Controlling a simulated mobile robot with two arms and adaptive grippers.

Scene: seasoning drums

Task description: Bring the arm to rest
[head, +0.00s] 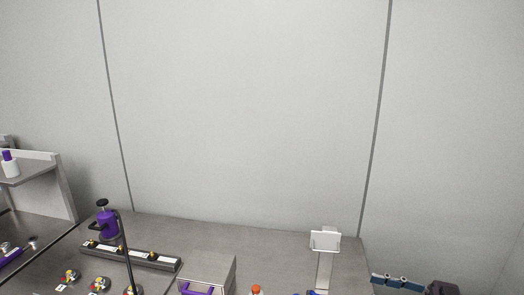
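A dark blue linked part (398,283) with a dark grey body behind it shows at the bottom right, just off the table's right end. It looks like part of my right gripper, cut off by the lower edge of the head view. I cannot tell whether it is open or shut, and I see nothing held in it. My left gripper is not in view.
A grey table (270,238) runs along the bottom, before a bare panelled wall. On it are a purple device (108,224), a black strip (150,259), a metal box (215,268), an orange-capped bottle (256,290) and a white stand (325,241). A shelf (40,172) stands left.

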